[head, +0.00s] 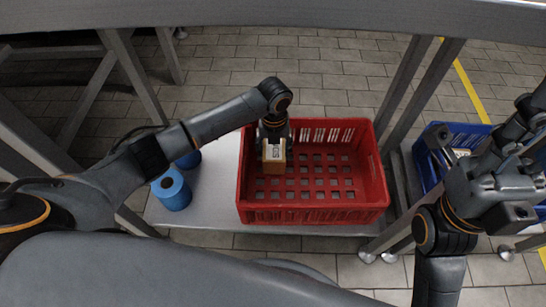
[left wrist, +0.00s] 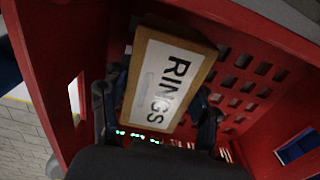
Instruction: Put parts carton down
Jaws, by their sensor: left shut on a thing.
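The parts carton (head: 274,157) is a small brown box with a white label. In the left wrist view the carton (left wrist: 164,84) shows the label "RINGS". My left gripper (head: 273,138) reaches down into the red crate (head: 313,217) from above and is shut on the carton, one finger on each side. The carton is inside the crate, toward its left side. I cannot tell whether it touches the crate floor. My right gripper (head: 508,196) is at the right of the head view, over a blue crate; its fingers do not show clearly enough to tell their state.
The red crate stands on a grey shelf (head: 217,200), its slotted floor otherwise bare. Blue cylinders (head: 172,190) stand left of it. The blue crate (head: 433,179) is at the right, beyond metal table legs (head: 405,92). A table edge (head: 270,14) runs across the top.

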